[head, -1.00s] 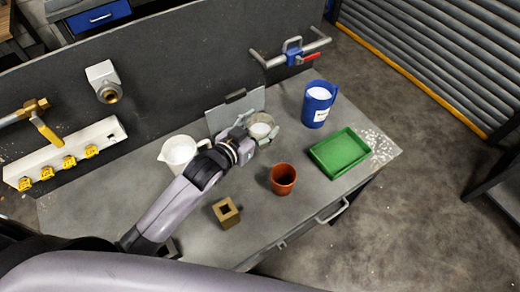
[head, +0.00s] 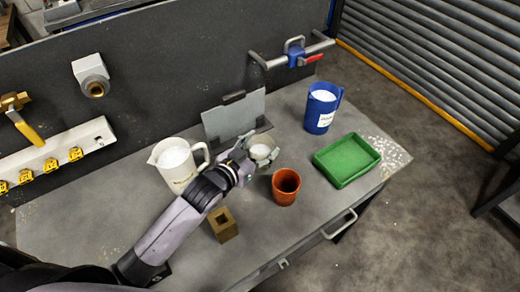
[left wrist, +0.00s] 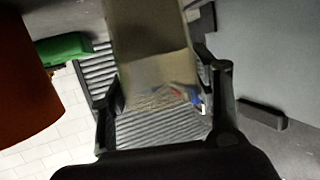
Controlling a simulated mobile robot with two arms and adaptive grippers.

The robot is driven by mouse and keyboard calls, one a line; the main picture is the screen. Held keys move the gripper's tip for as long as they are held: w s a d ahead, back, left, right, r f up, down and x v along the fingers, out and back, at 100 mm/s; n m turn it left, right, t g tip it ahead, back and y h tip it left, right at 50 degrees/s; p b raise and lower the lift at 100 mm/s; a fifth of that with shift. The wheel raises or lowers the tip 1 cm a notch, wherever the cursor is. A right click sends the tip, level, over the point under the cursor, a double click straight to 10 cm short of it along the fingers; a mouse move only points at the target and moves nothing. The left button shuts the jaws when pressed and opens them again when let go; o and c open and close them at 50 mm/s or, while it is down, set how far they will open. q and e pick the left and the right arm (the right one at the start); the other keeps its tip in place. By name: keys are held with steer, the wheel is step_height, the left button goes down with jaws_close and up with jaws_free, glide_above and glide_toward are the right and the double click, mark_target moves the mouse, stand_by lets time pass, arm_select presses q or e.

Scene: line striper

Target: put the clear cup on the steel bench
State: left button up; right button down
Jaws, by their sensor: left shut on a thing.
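The clear cup (head: 262,152) is in my left gripper (head: 264,147), with whitish contents showing at its mouth in the head view. The gripper's fingers close on its sides. In the left wrist view the see-through cup (left wrist: 150,45) stands between the two fingers (left wrist: 160,100). The steel bench (head: 300,225) is the grey top below. I cannot tell whether the cup's base touches it. The cup is left of and behind the brown-red cup (head: 286,187). My right gripper is not in view.
A white jug (head: 172,165) stands left of my gripper, and a brass block (head: 223,225) in front. A grey plate (head: 233,116) stands behind. A blue jug (head: 321,108) and green tray (head: 346,159) are at right, near spilled white grains (head: 388,153).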

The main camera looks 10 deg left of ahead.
arm_select(q)
steer(key=o, duration=0.9)
steer(key=shift+f, duration=0.1)
steer(key=o, duration=0.5)
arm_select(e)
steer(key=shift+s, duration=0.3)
arm_select(q)
steer(key=shift+r, duration=0.25)
steer(key=b+v, duration=0.1)
steer(key=v, duration=1.1)
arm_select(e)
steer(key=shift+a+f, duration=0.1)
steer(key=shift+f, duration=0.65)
